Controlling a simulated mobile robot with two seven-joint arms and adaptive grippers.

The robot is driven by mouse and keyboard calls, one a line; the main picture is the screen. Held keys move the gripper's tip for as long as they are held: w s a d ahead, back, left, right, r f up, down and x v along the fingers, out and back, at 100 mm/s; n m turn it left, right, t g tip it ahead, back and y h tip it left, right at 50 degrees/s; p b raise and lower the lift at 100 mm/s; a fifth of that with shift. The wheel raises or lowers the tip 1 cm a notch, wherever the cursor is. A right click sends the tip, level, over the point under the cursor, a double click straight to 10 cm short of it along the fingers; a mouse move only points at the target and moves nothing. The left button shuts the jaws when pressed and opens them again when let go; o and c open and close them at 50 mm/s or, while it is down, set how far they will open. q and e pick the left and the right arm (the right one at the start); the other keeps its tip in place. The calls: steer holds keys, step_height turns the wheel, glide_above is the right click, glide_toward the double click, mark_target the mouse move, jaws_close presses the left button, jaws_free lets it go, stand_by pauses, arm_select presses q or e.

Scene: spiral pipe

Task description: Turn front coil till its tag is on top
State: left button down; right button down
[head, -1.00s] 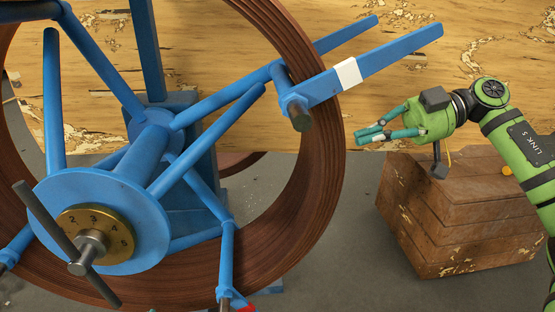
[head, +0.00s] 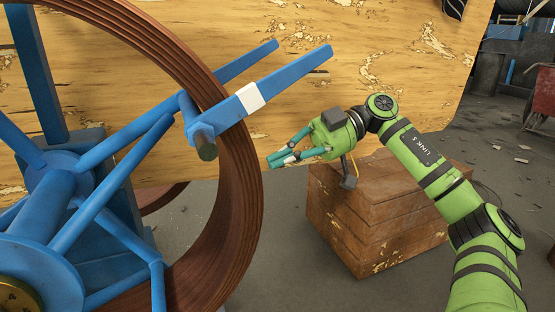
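The large brown coil (head: 236,205) fills the left of the head view, cut off by the left and bottom edges. It is mounted around a blue spoked frame (head: 110,160). A white band (head: 250,97) wraps a blue bar (head: 292,72) that sticks out past the coil's upper right rim. I cannot tell whether this band is the tag; no other tag shows. My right gripper (head: 278,159) is right of the coil, below the bar and apart from both. Its teal fingers are close together, and the gap between their tips is unclear. My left gripper is out of view.
A weathered wooden crate (head: 372,215) stands on the grey floor below my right arm. A pale yellow, flaking panel (head: 400,50) stands behind the coil. A brass numbered dial (head: 15,296) is partly visible at the lower left.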

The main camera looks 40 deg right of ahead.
stand_by(0.8)
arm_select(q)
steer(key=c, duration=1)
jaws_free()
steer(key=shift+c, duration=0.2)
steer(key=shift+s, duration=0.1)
